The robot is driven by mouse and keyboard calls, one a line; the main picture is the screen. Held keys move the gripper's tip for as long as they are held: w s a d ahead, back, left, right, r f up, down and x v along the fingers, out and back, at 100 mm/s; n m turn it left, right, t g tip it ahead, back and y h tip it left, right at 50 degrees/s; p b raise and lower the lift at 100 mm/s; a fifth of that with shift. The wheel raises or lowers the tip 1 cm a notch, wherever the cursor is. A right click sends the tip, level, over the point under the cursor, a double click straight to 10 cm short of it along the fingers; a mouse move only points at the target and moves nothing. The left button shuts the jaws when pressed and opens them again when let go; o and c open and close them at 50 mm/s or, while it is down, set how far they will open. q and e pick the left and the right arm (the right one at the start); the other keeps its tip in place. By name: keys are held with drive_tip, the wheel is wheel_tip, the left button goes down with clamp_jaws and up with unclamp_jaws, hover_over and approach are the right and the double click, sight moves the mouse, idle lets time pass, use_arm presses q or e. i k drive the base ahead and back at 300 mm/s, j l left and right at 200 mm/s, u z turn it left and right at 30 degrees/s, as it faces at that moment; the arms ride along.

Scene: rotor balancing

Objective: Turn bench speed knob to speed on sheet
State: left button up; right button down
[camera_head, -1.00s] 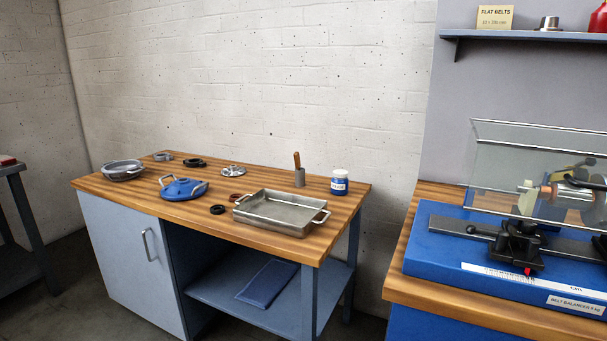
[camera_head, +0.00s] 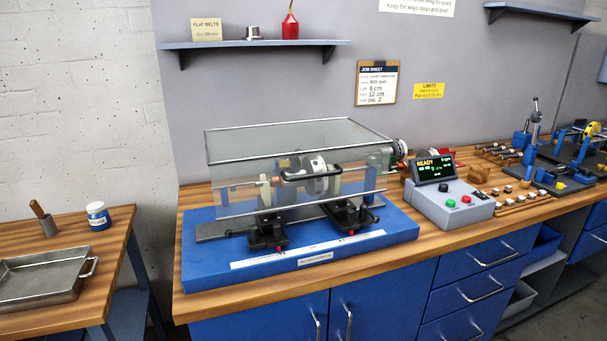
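The belt balancer (camera_head: 300,262) stands on the wooden bench, a blue base with a clear guard (camera_head: 235,150) over a rotor (camera_head: 318,178). To its right is a grey control box (camera_head: 449,203) with a dark screen (camera_head: 433,168) that reads READY. Neither of my grippers is in view.
A side table with a metal tray (camera_head: 50,275) and a blue-labelled jar (camera_head: 97,215) stands at the left, with a gap before the bench. Small parts and blue fixtures (camera_head: 560,172) fill the bench's right end. A shelf (camera_head: 255,44) hangs above the balancer.

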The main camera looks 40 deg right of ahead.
sight(443, 188)
drive_tip(key=z, duration=2.3)
